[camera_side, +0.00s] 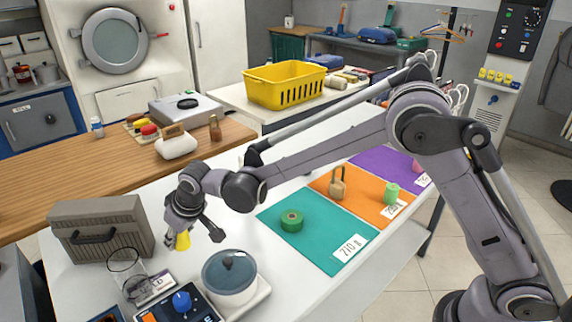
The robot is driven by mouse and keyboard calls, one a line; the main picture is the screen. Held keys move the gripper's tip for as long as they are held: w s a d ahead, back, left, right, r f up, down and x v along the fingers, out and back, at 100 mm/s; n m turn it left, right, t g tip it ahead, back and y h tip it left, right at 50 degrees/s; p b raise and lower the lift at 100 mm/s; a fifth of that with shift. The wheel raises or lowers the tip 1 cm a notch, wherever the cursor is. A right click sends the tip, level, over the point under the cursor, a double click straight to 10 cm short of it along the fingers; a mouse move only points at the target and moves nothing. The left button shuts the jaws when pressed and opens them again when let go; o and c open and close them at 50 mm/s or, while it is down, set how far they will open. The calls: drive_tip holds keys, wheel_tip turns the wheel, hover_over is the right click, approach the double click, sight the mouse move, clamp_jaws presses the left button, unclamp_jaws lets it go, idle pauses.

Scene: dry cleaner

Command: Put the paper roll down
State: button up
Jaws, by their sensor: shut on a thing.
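My gripper (192,228) hangs over the white table at the left, pointing down. It is shut on a small yellow piece, which I take as the paper roll (183,241). The fingers hide part of the roll, and I cannot tell whether it touches the table. A purple mat (385,164) lies farther back.
A wooden counter (75,192) with small items runs behind. A yellow basket (285,84) stands farther back.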

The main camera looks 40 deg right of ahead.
drive_tip(key=a+f, duration=0.2)
drive_tip(key=a, duration=0.1)
drive_tip(key=shift+w+a, duration=0.1)
drive_tip(key=shift+f, duration=1.95)
drive_tip(key=shift+f, duration=0.3)
drive_tip(key=o, duration=1.2)
drive_tip(key=shift+c, duration=0.2)
